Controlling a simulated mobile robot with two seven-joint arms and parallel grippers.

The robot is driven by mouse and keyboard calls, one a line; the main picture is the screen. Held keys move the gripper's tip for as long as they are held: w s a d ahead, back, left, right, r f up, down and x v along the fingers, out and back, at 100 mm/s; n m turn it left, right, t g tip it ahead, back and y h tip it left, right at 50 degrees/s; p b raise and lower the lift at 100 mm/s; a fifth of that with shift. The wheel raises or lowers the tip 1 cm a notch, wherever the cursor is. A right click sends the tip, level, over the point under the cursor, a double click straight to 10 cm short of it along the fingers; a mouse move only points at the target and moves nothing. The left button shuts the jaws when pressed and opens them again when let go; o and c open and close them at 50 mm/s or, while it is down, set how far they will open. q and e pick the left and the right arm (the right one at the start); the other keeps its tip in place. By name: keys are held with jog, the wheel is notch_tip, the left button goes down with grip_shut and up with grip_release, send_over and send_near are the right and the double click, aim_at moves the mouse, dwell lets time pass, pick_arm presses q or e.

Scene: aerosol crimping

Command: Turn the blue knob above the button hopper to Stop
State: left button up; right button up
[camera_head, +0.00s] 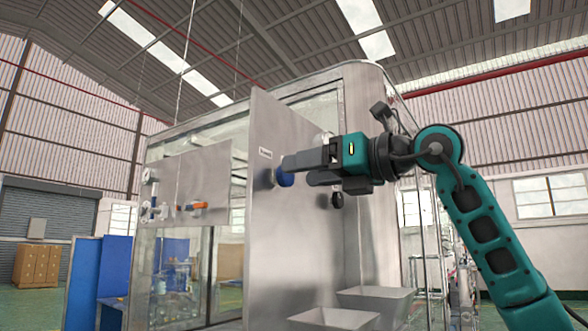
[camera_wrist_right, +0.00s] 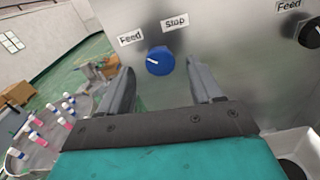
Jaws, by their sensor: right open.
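The blue knob (camera_wrist_right: 160,61) sits on a steel panel, under a "Feed" label (camera_wrist_right: 131,38) at its upper left and a "Stop" label (camera_wrist_right: 175,22) at its upper right. Its white mark points left, toward the Feed side. In the head view the knob (camera_head: 286,180) shows just below my right gripper's fingers. My right gripper (camera_wrist_right: 161,67) is open, with one finger on each side of the knob in the wrist picture; I see no contact. In the head view my right gripper (camera_head: 297,163) reaches in from the right. My left gripper is not in view.
A black knob (camera_wrist_right: 311,33) with its own "Feed" label is to the right on the same panel (camera_head: 275,250). Steel hoppers (camera_head: 336,318) stand below. A round table (camera_wrist_right: 75,95) with pink and blue-topped items lies at the left of the wrist view.

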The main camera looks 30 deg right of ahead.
aim_at(283, 176)
jog(key=x, duration=0.3)
jog(key=shift+w+a, duration=0.1)
jog(key=shift+w, duration=0.05)
jog(key=c, duration=1.1)
